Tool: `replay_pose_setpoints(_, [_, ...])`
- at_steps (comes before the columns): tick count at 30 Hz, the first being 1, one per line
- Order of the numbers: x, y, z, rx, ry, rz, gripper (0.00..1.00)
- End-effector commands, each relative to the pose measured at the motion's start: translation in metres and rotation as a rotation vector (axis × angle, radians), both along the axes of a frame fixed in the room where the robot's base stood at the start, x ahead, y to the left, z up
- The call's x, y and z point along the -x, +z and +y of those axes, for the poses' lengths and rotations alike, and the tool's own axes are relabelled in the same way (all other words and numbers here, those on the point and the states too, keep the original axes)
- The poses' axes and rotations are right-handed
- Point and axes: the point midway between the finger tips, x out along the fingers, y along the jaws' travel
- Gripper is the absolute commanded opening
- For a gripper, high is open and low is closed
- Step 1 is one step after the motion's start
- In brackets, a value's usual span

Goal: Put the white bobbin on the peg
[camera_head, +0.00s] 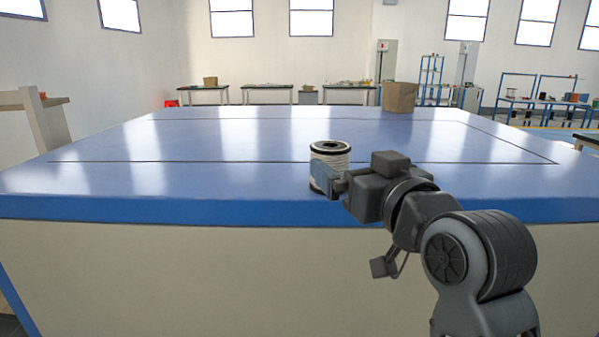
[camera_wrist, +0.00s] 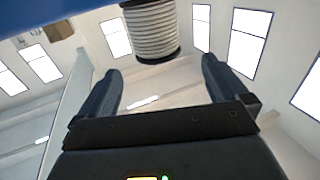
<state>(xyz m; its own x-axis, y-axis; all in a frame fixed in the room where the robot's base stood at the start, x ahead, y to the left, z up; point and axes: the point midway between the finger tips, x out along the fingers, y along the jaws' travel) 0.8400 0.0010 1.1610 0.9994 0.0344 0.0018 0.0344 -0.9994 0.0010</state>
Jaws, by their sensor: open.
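The white bobbin (camera_head: 338,165), wound with white cable between dark flanges, stands upright near the front edge of the blue table. In the wrist view the bobbin (camera_wrist: 150,30) shows at the top, between the lines of the two fingers and beyond their tips. My gripper (camera_head: 322,180) is at the bobbin's near side in the head view, and one blue finger hides part of its lower left. In the wrist view my gripper (camera_wrist: 160,68) is open, with nothing held between its fingers. I cannot make out a peg in either view.
The blue table (camera_head: 200,170) is wide and mostly clear around the bobbin. A cardboard box (camera_head: 398,97) stands at its far right. Benches (camera_head: 267,88) line the back wall, and blue racks (camera_head: 520,95) stand at the far right.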

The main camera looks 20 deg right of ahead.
Motion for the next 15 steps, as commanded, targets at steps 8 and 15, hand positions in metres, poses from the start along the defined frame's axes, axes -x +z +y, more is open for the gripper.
replay_pose_setpoints(8, [-0.029, 0.001, 0.0, -0.003, 0.001, 0.001, 1.0])
replay_pose_setpoints(15, [-0.062, 0.0, -0.002, -0.004, 0.002, 0.001, 1.0])
